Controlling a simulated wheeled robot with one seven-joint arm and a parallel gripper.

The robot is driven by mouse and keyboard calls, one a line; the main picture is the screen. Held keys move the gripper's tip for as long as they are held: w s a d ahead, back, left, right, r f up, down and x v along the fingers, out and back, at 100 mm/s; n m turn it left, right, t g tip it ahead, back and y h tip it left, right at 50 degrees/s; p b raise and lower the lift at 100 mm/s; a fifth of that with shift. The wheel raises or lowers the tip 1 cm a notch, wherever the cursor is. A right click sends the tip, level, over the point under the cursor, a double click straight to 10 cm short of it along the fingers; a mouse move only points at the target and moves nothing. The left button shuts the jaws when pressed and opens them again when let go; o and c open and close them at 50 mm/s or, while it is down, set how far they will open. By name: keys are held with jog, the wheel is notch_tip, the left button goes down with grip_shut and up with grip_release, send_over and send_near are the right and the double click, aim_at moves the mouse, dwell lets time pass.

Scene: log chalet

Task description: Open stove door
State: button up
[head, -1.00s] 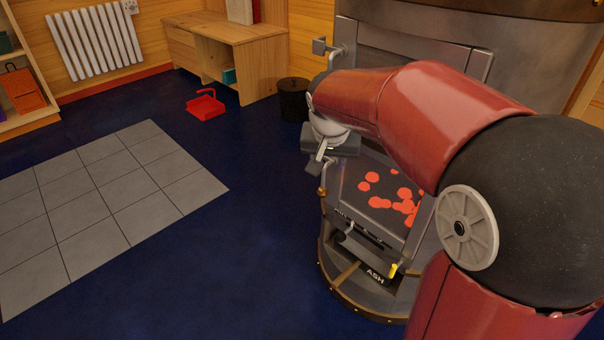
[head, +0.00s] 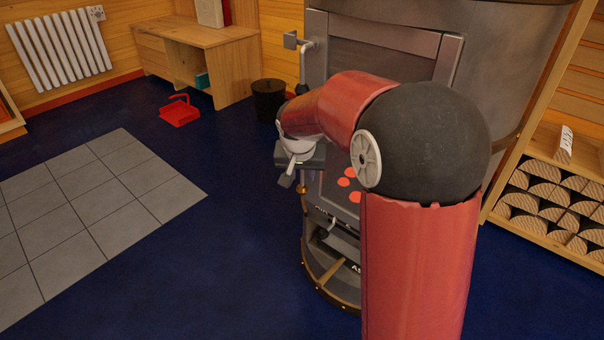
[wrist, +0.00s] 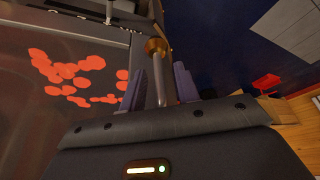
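The dark grey stove (head: 395,50) stands in the head view, partly behind my arm. Its lower door, with glowing orange coals showing in the window (head: 347,183), appears closed. In the wrist view the coals (wrist: 65,75) are at left. A metal door handle (wrist: 160,75) with a brass end runs along the door's edge. The brass end also shows low on the stove in the head view (head: 303,191). My gripper (wrist: 160,84) has its two fingers on either side of the handle, with a visible gap on the left side. Contact on the right is unclear.
A second handle (head: 303,62) is on the stove's upper left. A black bucket (head: 269,101) and wooden desk (head: 205,50) stand behind left. A red dustpan (head: 180,112) lies on the floor. A firewood rack (head: 545,195) is right.

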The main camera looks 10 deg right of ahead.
grip_shut()
jog(key=shift+p, duration=0.35)
jog(key=g+p, duration=0.1)
jog(key=g+h+p, duration=0.1)
jog(key=p, duration=0.2)
jog(key=shift+s+d+r+n+g+h, duration=0.2)
jog(key=shift+s+r+n+g+h, duration=0.1)
jog(key=shift+g+h, duration=0.1)
jog(key=g+p, duration=0.1)
jog(key=g+h+p, duration=0.1)
jog(key=p, duration=0.1)
jog(key=g+h+p, duration=0.1)
jog(key=shift+s+d+n+p, duration=0.3)
jog(key=shift+s+p, duration=0.05)
jog(key=shift+h, duration=0.3)
